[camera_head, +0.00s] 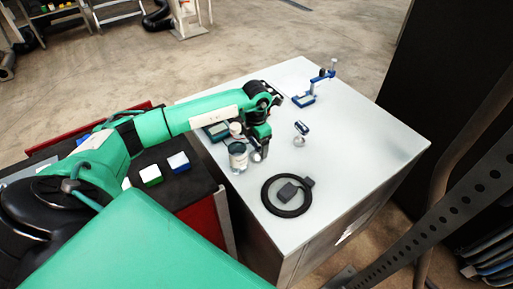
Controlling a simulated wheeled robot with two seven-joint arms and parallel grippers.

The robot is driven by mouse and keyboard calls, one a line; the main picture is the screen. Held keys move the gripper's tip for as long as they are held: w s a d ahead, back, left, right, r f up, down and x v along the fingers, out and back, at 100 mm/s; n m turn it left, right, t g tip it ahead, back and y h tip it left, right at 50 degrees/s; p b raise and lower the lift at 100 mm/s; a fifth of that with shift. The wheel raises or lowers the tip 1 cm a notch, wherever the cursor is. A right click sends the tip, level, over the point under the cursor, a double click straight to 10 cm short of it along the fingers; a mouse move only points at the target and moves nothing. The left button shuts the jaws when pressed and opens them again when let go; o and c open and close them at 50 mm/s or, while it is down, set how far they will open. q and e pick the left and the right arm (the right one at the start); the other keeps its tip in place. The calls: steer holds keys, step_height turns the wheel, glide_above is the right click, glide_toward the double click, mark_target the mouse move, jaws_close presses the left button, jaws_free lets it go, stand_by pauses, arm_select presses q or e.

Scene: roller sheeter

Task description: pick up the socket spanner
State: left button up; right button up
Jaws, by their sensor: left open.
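A small blue and silver piece (301,128), which looks like the socket spanner, lies on the pale table top near its middle; it is too small to be sure. My left arm reaches in from the left over the table. My left gripper (261,151) points down beside a clear jar (237,158), to the left of the blue and silver piece and apart from it. The gripper is open, and I see nothing held in it. The fingertips are small and partly dark, so fine detail is hidden. My right gripper is not in view.
A blue clamp-like tool (308,95) stands at the back. A grey-blue box (216,131) sits behind the jar. The table's right side is clear. A dark perforated rail (440,210) is at the right.

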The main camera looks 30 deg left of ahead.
arm_select(q)
steer(key=c, duration=1.2)
steer(key=shift+c, duration=0.2)
